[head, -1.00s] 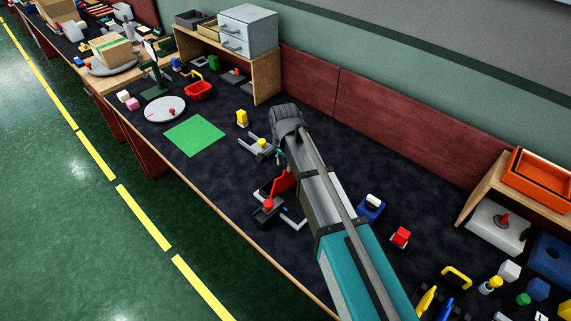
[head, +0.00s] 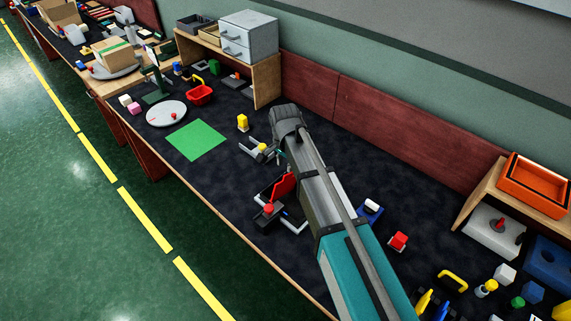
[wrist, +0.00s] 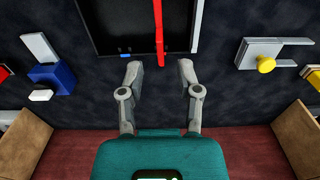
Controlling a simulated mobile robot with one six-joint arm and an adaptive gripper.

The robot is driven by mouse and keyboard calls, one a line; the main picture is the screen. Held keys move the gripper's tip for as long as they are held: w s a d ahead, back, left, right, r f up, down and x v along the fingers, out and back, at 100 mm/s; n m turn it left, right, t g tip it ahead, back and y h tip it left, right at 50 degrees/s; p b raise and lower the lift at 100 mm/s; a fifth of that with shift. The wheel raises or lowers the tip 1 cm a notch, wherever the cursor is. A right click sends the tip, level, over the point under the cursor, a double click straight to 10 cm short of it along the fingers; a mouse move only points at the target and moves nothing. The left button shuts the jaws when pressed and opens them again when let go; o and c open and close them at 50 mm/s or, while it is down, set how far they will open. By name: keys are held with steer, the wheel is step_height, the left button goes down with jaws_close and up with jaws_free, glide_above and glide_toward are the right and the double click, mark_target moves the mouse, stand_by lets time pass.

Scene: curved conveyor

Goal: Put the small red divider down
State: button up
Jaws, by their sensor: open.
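The small red divider (head: 283,186) stands upright in a dark tray with a light rim (head: 295,224), in the middle of the bench. In the wrist view the divider (wrist: 158,28) is a thin red strip running away from me, inside the dark tray (wrist: 115,25). My gripper (wrist: 160,68) is open, with one finger either side of the line of the divider. The near end of the divider lies between or just beyond the fingertips, and I see no finger touching it. In the head view my arm hides the fingers and part of the tray.
A dark block with a red knob (head: 268,209) stands at the tray's near side. A grey fixture with a yellow knob (head: 262,148) is left of my wrist. A blue block with a white part (head: 371,208) and a red block (head: 398,241) stand to the right. The green mat (head: 196,140) is bare.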

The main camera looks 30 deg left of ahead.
stand_by(0.4)
steer(key=s+d+n, duration=0.2)
steer(key=d+n, duration=0.1)
steer(key=d, duration=4.5)
steer(key=shift+s, duration=0.35)
steer(key=shift+o, duration=0.5)
